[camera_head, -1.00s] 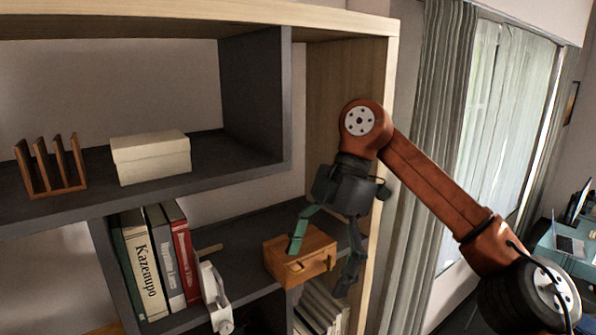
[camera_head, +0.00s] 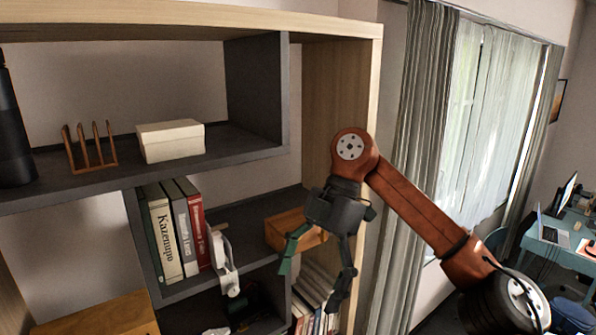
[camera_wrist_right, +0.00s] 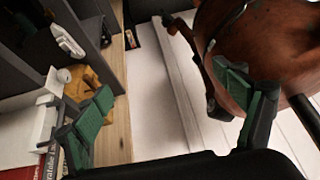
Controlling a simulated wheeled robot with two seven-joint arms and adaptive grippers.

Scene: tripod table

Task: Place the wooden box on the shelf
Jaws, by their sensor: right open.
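The wooden box (camera_head: 287,229) sits on the dark middle shelf (camera_head: 247,233), near the right side of the bookcase, in the head view. My right gripper (camera_head: 312,285) is open and empty, in front of and below the box. Its wrist hides the box's right part. In the right wrist view, the two green-padded fingers (camera_wrist_right: 165,103) are spread wide with nothing between them. An orange-brown wooden thing (camera_wrist_right: 88,82) shows behind the left finger there; I cannot tell whether it is the box. My left gripper is not in view.
Books (camera_head: 172,232) and a white object (camera_head: 224,262) stand left of the box. A cream box (camera_head: 170,141) and a wooden rack (camera_head: 89,148) are on the upper shelf. The bookcase's right side panel (camera_head: 340,90) is close to my right arm; curtains hang beyond.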

